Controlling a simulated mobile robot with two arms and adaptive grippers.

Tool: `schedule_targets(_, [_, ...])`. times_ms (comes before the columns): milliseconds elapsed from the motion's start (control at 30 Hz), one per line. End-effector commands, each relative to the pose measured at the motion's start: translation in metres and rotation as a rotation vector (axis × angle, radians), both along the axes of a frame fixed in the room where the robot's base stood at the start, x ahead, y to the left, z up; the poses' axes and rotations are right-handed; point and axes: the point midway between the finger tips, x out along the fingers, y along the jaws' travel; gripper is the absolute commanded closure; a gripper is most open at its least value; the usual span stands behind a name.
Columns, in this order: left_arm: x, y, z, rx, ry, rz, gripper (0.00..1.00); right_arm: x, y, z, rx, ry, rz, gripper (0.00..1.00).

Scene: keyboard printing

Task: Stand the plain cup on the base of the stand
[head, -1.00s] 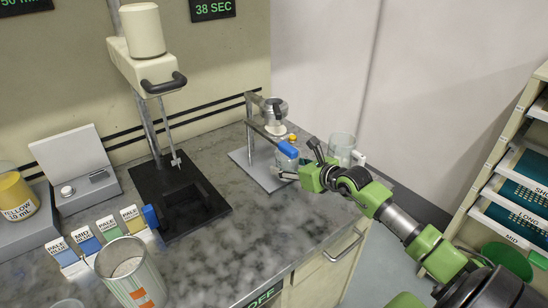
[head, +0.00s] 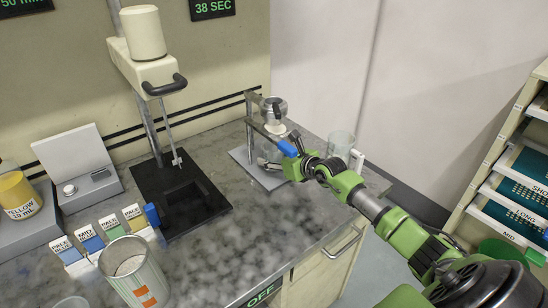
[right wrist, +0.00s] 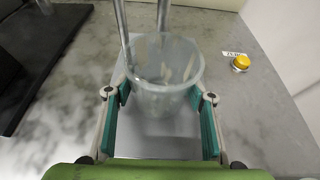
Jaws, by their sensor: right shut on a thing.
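The plain cup (right wrist: 165,88) is clear and upright between the teal-padded fingers of my right gripper (right wrist: 160,110) in the right wrist view. The gripper is shut on it. In the head view my right gripper (head: 280,152) is low at the stand and mostly hides the cup. The stand has a flat grey base (head: 244,157), a post (head: 249,118) and a blue-tipped lever (head: 287,149). The base (right wrist: 150,147) shows below the cup in the wrist view. I cannot tell whether the cup touches it. My left gripper is out of view.
A clear mug with a white handle (head: 341,147) stands right of the gripper. A metal holder (head: 273,111) sits on the stand above. A yellow button (right wrist: 241,62) is right of the base. A black-based stand (head: 200,218) and a tin (head: 135,270) are left.

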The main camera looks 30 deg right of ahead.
Motion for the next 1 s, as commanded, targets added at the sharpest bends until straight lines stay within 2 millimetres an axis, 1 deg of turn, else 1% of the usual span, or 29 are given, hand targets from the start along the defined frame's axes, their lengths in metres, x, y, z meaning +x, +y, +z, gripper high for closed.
schedule_targets(133, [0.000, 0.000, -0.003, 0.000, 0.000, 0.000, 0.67, 0.000, 0.000, -0.004, 0.001, 0.000, 0.000, 0.89])
schedule_targets(167, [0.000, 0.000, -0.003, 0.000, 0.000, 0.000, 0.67, 0.000, 0.000, -0.004, 0.001, 0.000, 0.000, 0.48])
schedule_targets(200, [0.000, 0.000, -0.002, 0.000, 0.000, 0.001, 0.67, 0.000, 0.000, -0.003, 0.001, 0.000, 0.000, 0.38])
schedule_targets(233, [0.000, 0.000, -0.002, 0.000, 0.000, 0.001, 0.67, 0.000, 0.000, -0.003, 0.001, 0.000, 0.000, 0.34])
schedule_targets(533, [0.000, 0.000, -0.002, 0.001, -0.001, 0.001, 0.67, 0.000, 0.000, -0.003, 0.000, 0.001, 0.000, 0.34])
schedule_targets(633, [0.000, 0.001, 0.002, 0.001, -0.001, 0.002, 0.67, 0.000, 0.000, 0.002, -0.001, 0.000, 0.000, 0.34])
schedule_targets(667, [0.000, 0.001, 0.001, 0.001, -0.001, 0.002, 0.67, -0.002, 0.000, 0.001, -0.001, 0.001, 0.000, 0.34])
schedule_targets(767, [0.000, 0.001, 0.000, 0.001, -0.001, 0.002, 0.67, -0.013, -0.002, 0.003, 0.000, 0.003, 0.000, 0.34])
schedule_targets(867, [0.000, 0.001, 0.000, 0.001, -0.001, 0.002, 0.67, -0.027, -0.002, 0.010, -0.001, 0.002, 0.000, 0.34])
schedule_targets(1000, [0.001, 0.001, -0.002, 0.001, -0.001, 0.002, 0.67, -0.051, -0.004, 0.019, -0.002, 0.003, 0.001, 0.34])
